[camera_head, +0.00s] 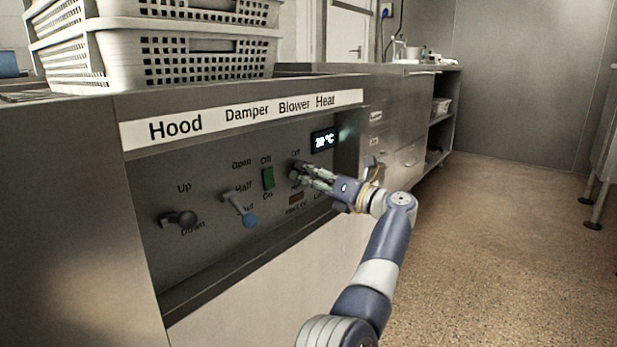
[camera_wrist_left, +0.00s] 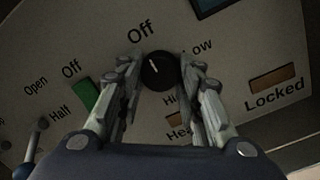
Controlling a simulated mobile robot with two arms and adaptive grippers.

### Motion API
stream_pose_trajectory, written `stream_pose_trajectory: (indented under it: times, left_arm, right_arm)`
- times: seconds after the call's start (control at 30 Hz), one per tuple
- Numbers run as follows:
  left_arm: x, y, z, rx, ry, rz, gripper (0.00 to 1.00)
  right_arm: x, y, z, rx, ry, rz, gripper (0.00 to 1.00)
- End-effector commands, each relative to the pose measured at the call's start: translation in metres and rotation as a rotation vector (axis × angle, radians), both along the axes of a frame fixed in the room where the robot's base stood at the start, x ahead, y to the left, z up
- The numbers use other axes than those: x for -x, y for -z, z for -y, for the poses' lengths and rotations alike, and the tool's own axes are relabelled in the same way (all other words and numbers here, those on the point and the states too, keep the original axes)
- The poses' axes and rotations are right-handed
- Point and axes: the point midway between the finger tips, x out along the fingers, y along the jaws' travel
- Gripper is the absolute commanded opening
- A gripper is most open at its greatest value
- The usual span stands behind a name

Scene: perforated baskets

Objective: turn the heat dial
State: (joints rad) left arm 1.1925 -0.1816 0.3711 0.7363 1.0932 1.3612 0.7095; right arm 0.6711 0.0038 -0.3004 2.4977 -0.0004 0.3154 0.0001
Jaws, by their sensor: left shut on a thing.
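The heat dial (camera_wrist_left: 158,71) is a round black knob on the grey control panel (camera_wrist_left: 240,50). Its white mark points up, slightly left, toward the word "Off"; "Low" and a partly covered "High" label stand to its right and below. My left gripper (camera_wrist_left: 160,76) has one finger on each side of the dial and is closed on it. In the head view my left gripper (camera_head: 300,173) reaches the panel below the "Heat" label (camera_head: 325,100) and mostly hides the dial. My right gripper is in neither view.
A lit display (camera_head: 324,140) sits above the dial. To its left are a green blower switch (camera_head: 268,178), a blue-tipped damper lever (camera_head: 249,220) and a dark hood lever (camera_head: 182,218). White perforated baskets (camera_head: 120,58) are stacked on top. Open floor lies right.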

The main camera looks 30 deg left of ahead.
Motion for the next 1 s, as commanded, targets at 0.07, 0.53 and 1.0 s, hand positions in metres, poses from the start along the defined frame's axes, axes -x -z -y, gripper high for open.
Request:
stream_pose_trajectory:
  times: [0.07,0.53,1.0]
  left_arm:
    - [0.000,0.002,0.000,0.004,0.000,0.000,0.09]
    - [0.000,0.001,0.000,0.001,0.000,0.000,0.53]
    - [0.003,0.007,0.061,0.002,0.005,-0.002,0.53]
  right_arm:
    - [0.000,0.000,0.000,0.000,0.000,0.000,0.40]
    - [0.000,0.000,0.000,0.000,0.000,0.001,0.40]
    - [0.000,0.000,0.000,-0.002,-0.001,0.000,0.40]
